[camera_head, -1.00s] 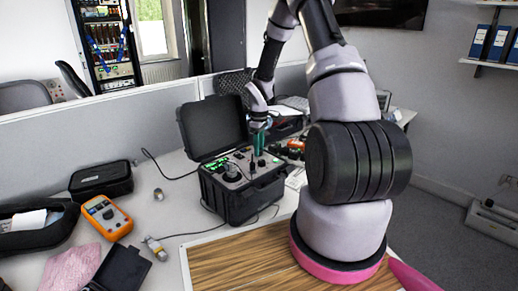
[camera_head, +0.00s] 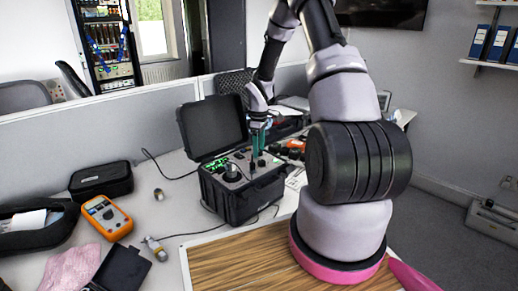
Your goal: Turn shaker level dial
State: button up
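The shaker (camera_head: 238,199) is a black open case on the desk, with its lid (camera_head: 211,126) raised at the back. Its panel has a green lit display (camera_head: 216,163) and several knobs, one a larger dark knob (camera_head: 232,174) on the left part. Which of these is the level dial I cannot read. My gripper (camera_head: 257,155) points down over the right part of the panel. Its two green fingers stand slightly apart with a gap between them. The fingertips are close to the panel and a small knob there. No held thing shows between them.
An orange multimeter (camera_head: 107,217), a black pouch (camera_head: 101,179), a small metal cylinder (camera_head: 159,194) and a metal sensor (camera_head: 155,248) lie left of the case. Cables run beside it. A wood-patterned board (camera_head: 232,264) lies in front. Red and black items crowd the right side.

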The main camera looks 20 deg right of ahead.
notch_tip(320, 180, up, 11)
dwell(0.5)
jog(key=shift+f, duration=0.1)
jog(key=s+a+r+m+t, duration=0.25)
jog(key=s+r, duration=0.25)
jog(key=r, duration=0.4)
jog(key=s+a+r+m+t, duration=0.1)
jog(key=s+a+r+m, duration=0.3)
jog(key=r, duration=0.6)
jog(key=s+a+r+m+t+y, duration=0.1)
jog(key=s+r+m+t, duration=0.1)
jog(key=s, duration=0.8)
jog(key=s+a+r+m+t+y, duration=0.1)
jog(key=s+r+m, duration=0.4)
jog(key=s, duration=0.5)
notch_tip(320, 180, up, 2)
jog(key=shift+a+r+t, duration=0.1)
jog(key=shift+a+t, duration=0.25)
jog(key=shift+a, duration=0.1)
jog(key=shift+w, duration=0.1)
